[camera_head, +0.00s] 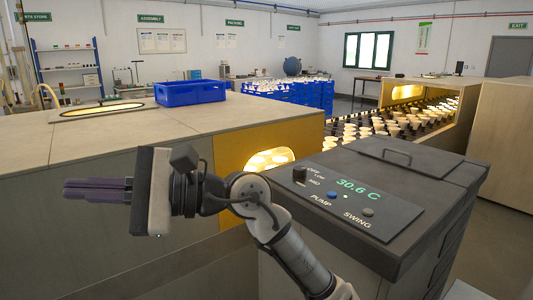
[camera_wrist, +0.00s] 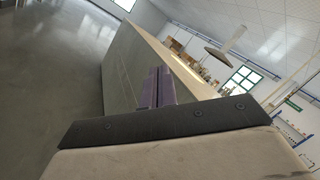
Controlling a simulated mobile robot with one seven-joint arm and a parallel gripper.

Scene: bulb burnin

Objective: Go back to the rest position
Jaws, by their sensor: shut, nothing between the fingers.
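My gripper (camera_head: 68,190) is at the left of the head view, pointing left, with its purple-grey fingers together and nothing between them. It hangs in front of the side of a large bench with a light wooden top (camera_head: 60,135), apart from the control box. In the wrist view the shut fingers (camera_wrist: 158,88) show in the middle, with the bench's side panel and top edge behind them. My arm reaches up from the lower right of the head view, in front of the control box.
A dark control box (camera_head: 400,185) with a knob, buttons and a "30.6 C" display stands close at right. Beside it is a lit opening (camera_head: 268,160). Blue crates (camera_head: 190,92) and a conveyor of white bulbs (camera_head: 400,122) lie behind. Open floor (camera_wrist: 50,60) shows in the wrist view.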

